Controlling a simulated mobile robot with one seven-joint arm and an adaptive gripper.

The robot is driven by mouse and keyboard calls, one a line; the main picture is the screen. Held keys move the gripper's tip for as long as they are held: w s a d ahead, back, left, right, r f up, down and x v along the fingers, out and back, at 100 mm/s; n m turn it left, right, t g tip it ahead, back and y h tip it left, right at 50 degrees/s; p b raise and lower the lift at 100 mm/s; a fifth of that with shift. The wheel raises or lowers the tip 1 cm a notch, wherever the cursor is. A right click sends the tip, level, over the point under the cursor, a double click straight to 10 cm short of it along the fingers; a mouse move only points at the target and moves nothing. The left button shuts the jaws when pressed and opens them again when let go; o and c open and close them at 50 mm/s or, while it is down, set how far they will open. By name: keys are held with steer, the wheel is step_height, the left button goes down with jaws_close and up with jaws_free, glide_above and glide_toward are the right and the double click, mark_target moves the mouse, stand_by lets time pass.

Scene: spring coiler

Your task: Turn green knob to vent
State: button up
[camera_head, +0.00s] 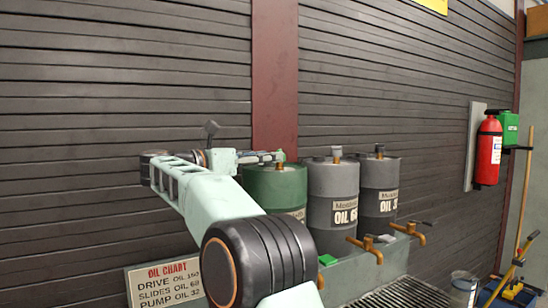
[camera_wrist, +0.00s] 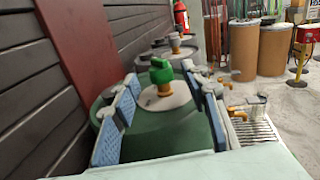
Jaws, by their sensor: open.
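The green knob (camera_wrist: 161,72) stands on a pale round plate on top of the green drum (camera_wrist: 165,138) in the wrist view. My gripper (camera_wrist: 172,97) is open, with one blue-padded finger on the left of the knob and one on the right. Both fingers stand apart from the knob. In the head view my gripper (camera_head: 268,157) is over the top of the green drum (camera_head: 275,185), seen from the side. There the knob is mostly hidden by my gripper. Any vent marking is too small to read.
Two grey drums (camera_head: 333,190) (camera_head: 379,182) labelled as oil stand to the right of the green drum, with brass taps (camera_head: 365,247) in front over a grate (camera_head: 400,294). A slatted wall (camera_head: 400,80) with a red post (camera_head: 275,75) is close behind. An oil chart (camera_head: 165,284) stands at lower left.

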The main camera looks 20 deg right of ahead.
steer(key=v, duration=0.8)
steer(key=shift+a, duration=0.25)
steer(key=shift+s, duration=0.15)
